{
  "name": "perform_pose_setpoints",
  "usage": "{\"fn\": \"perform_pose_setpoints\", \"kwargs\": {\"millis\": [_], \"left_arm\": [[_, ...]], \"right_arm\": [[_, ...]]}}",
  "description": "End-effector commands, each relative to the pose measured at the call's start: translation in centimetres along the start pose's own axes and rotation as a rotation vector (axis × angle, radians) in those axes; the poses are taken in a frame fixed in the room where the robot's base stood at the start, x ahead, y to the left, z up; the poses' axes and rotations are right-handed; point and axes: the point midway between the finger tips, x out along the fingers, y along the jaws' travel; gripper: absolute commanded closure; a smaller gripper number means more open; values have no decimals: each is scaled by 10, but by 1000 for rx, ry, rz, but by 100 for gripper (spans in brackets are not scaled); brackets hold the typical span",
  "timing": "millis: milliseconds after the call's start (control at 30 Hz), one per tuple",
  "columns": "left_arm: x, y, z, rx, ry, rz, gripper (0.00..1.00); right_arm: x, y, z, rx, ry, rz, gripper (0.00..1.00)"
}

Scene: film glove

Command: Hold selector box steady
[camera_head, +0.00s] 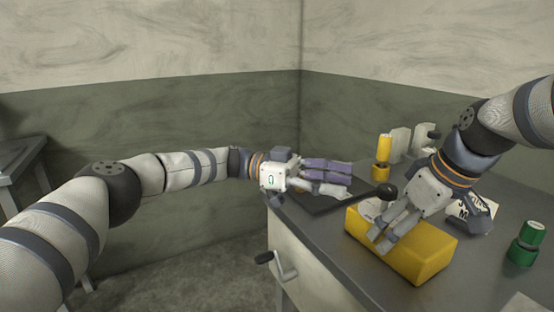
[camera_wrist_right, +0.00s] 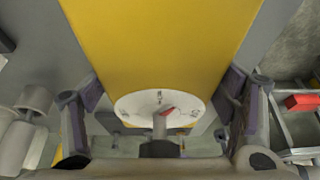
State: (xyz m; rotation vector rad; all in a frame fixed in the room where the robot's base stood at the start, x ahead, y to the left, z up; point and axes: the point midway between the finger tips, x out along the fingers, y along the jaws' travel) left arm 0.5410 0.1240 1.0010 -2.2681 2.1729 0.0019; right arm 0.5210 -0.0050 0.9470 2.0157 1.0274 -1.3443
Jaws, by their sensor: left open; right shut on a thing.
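The selector box (camera_head: 415,254) is a yellow block lying on the grey bench top. My left gripper (camera_head: 346,180) is open and apart from the box, above the bench's far left part, with purple pads.
A black knob (camera_head: 386,191) and a dark flat plate (camera_head: 322,205) are near my left gripper. A yellow cylinder (camera_head: 383,150) stands behind, green cylinders (camera_head: 526,244) at the right. A crank handle (camera_head: 276,262) sticks out from the bench front. A grey table (camera_head: 18,150) is far left.

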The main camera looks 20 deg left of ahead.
Motion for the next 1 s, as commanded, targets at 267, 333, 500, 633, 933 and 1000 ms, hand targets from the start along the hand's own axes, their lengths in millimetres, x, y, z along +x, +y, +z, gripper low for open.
{"fn": "perform_pose_setpoints", "kwargs": {"millis": [267, 333, 500, 633, 933, 1000], "left_arm": [[-54, -36, 5, 37, -85, -181, 49], [-67, -49, 8, 49, -118, -249, 49], [-98, -80, 12, 72, -195, -414, 49], [-125, -101, 17, 78, -254, -542, 49], [-168, -139, 39, 28, -375, -811, 49], [-173, -144, 42, 21, -388, -848, 49]], "right_arm": [[1, 0, 1, -1, -3, -2, 71], [1, 0, 1, -1, -3, -2, 71], [1, 0, 1, -1, -3, -1, 71], [1, 0, 1, -1, -3, -2, 71], [1, 0, 1, -1, -3, -2, 71], [1, 0, 1, -1, -3, -1, 71]]}}
